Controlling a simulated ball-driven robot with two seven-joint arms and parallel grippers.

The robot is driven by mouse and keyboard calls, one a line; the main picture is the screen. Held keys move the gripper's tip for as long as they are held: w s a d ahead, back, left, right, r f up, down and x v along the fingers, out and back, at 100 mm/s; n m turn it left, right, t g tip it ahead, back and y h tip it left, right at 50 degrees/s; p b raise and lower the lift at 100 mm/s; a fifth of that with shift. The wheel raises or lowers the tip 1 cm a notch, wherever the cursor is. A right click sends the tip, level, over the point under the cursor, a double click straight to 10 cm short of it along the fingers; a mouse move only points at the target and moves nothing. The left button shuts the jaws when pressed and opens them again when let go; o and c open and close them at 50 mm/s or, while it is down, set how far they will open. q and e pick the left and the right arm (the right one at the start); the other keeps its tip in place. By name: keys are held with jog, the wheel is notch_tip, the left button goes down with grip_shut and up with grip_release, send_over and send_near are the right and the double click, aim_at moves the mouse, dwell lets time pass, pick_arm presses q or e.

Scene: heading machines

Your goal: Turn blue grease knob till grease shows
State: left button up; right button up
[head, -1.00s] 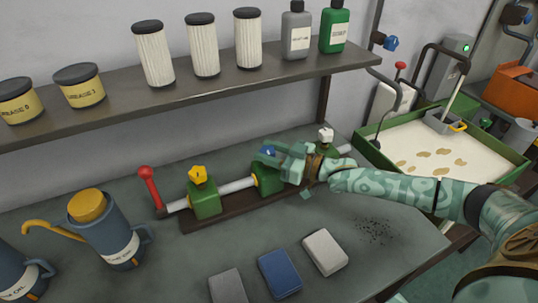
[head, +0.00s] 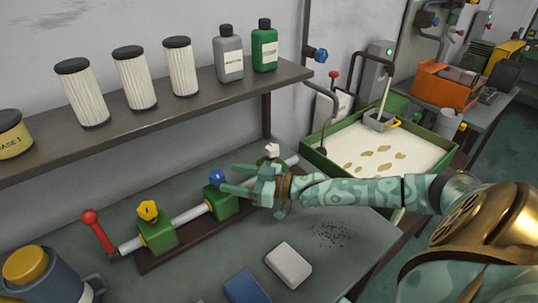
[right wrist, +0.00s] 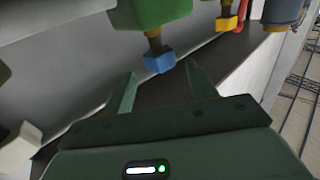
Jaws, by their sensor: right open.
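The blue grease knob (head: 217,176) sits on top of the middle green block (head: 222,203) on the pipe along the bench. My right gripper (head: 232,178) is open, just to the right of the knob, with its fingers pointing toward it. In the right wrist view the blue knob (right wrist: 159,62) is just beyond the gap between the open fingertips (right wrist: 160,76), and nothing is held. I cannot make out any grease at the block. My left gripper is not in view.
A yellow knob (head: 148,210) and a red-balled lever (head: 98,230) stand left on the same pipe. A white knob (head: 272,150) is behind my gripper. A grey block (head: 289,263) and a blue block (head: 246,288) lie in front. A shelf (head: 180,110) overhangs behind.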

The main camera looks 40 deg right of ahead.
jog(key=p+v, duration=0.1)
jog(key=v, duration=1)
jog(key=shift+s+p, duration=0.2)
jog(key=shift+p, duration=0.2)
